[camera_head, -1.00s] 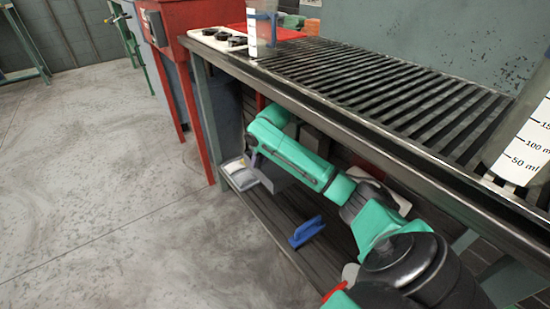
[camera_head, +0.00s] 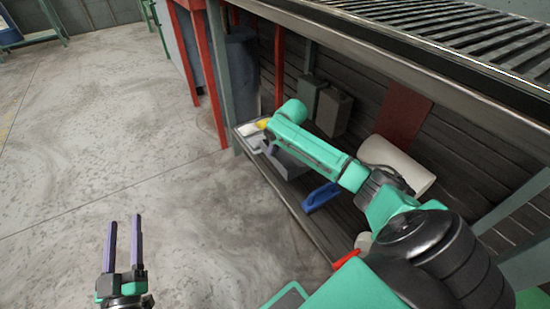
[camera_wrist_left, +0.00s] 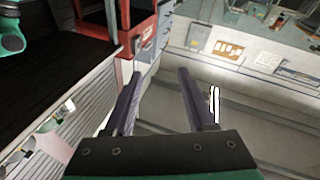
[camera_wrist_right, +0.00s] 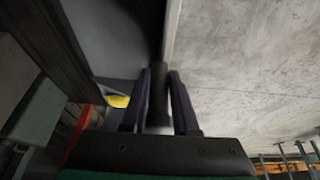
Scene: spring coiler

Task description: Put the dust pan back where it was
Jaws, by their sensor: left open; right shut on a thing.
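The grey dust pan (camera_head: 287,161) is at the left end of the lower shelf under the workbench, partly hidden behind my right arm. My right gripper (camera_head: 268,146) is at its near left side. In the right wrist view my right gripper (camera_wrist_right: 158,80) is shut on a dark handle, which I take to be the dust pan's. I cannot tell whether the pan rests on the shelf. My left gripper (camera_head: 124,222) is open and empty above the floor, well left of the bench; its spread fingers also show in the left wrist view (camera_wrist_left: 156,85).
The lower shelf (camera_head: 265,178) also holds a blue brush-like item (camera_head: 321,196), a white roll (camera_head: 400,163), dark boxes (camera_head: 334,110) and a pale tray (camera_head: 246,131) with a yellow item (camera_head: 263,124). A bench leg (camera_head: 222,75) stands beside the tray. The floor at left is clear.

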